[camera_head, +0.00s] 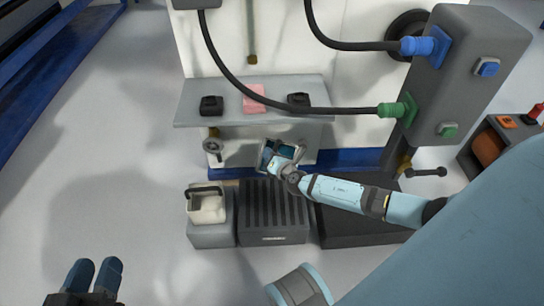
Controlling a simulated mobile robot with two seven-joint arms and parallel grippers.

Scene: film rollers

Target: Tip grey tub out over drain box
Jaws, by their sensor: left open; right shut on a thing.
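My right gripper (281,162) is at the end of the arm coming in from the right. It is shut on a small grey thing with a pale rim, which looks like the grey tub (264,156). The gripper hides much of the tub, and I cannot make out its tilt or contents. The drain box (272,228), dark with a slatted top, stands on the floor below, and the tub is above its back edge. My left gripper (95,275) is open and empty at the bottom left, far from both.
A cream pail (207,209) with a black handle stands on a grey block (211,236) left of the drain box. A black tray (345,228) lies to the right. A grey shelf (225,112) with small items juts out above. The floor at left is clear.

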